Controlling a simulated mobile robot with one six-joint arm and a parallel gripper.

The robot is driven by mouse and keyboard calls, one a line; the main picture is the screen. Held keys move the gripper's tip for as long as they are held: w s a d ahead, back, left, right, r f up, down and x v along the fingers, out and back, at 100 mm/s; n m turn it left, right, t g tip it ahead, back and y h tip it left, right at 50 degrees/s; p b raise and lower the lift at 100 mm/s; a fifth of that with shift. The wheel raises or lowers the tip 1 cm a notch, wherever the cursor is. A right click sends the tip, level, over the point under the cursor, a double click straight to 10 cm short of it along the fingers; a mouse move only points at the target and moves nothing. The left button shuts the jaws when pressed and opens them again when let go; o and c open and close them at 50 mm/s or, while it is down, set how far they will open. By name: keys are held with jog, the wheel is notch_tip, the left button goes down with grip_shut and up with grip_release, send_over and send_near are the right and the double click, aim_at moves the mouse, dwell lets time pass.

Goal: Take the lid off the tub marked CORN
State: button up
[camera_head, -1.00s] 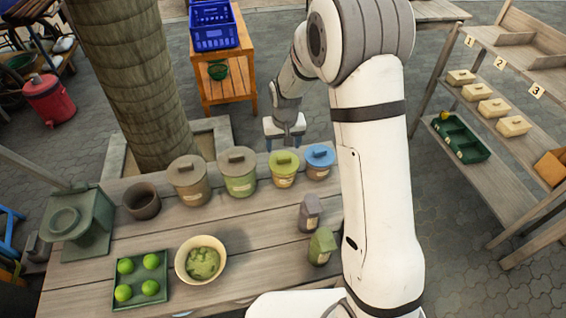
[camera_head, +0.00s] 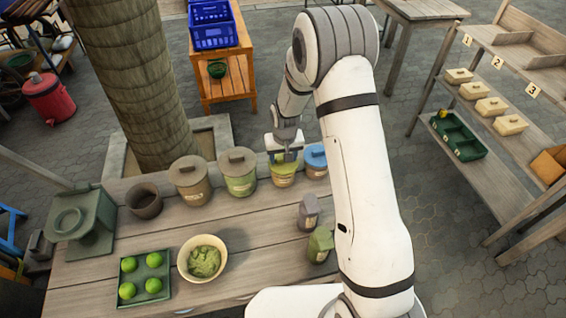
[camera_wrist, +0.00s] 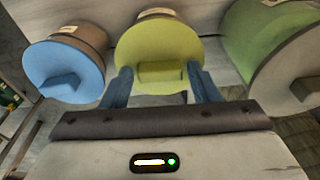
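Several lidded tubs stand in a row at the table's back edge; I cannot read the word CORN on any label. My gripper (camera_head: 284,157) is over the tub with the yellow-green lid (camera_head: 283,180). In the wrist view my gripper (camera_wrist: 162,85) is open, its blue fingers on either side of the raised handle (camera_wrist: 161,72) of that yellow-green lid (camera_wrist: 155,48). Small gaps show between fingers and handle. The lid sits on its tub. The gripper partly hides this lid in the head view.
A brown-lidded tub (camera_head: 190,186), dark pot (camera_head: 144,201), bowl (camera_head: 190,273) and lime tray (camera_head: 128,271) are left. Two small shakers (camera_head: 309,212) stand near my arm.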

jog(key=c, duration=0.7)
jog(key=shift+r, duration=0.1)
jog(key=shift+c, duration=0.2)
